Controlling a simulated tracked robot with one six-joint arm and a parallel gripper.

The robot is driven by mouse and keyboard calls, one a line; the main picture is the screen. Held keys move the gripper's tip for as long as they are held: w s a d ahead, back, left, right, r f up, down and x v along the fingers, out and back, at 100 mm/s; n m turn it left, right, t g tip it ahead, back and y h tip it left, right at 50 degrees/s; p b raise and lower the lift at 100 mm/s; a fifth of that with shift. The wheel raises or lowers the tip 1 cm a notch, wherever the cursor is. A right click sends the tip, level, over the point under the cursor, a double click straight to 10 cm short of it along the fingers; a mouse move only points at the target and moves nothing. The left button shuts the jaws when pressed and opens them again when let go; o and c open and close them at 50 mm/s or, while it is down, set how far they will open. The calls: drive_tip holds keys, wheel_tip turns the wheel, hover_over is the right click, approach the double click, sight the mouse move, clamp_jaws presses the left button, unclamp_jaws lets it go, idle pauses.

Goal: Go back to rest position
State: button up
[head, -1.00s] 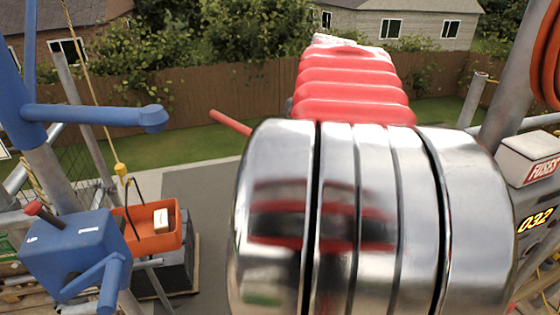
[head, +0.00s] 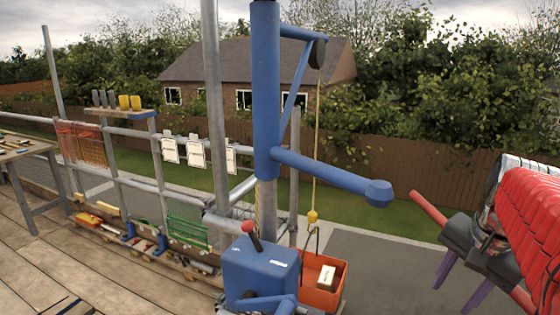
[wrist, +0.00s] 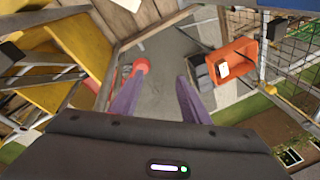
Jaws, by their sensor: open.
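My gripper (head: 452,298) is at the lower right of the head view, beyond the edge of the hoist area, with two purple fingers pointing down. In the wrist view my gripper (wrist: 160,76) shows its fingers spread apart, with grey ground visible between them. It is open and holds nothing that I can see. My red-sleeved arm fills the right edge of the head view. A red bar shows beside the gripper; I cannot tell what it belongs to.
A blue hoist post (head: 265,90) with a side bar stands in the middle. An orange tub (head: 326,296) holding a small box hangs below the yellow hook (head: 312,216). Scaffold rails, a workbench (head: 25,150) and trays (head: 100,215) are at left. Grey paving lies below.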

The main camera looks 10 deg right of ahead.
drive_tip(key=s+a+f+n+t, duration=0.1)
drive_tip(key=a+f+n, duration=0.2)
drive_tip(key=a+n, duration=0.4)
drive_tip(key=s+a+f+n+t, duration=0.1)
drive_tip(key=a+n, duration=0.6)
drive_tip(key=a, duration=1.1)
wheel_tip(320, 180, down, 3)
drive_tip(key=shift+s+r+t+y, duration=0.2)
drive_tip(key=shift+s+t+y, duration=0.2)
drive_tip(key=shift+t, duration=0.1)
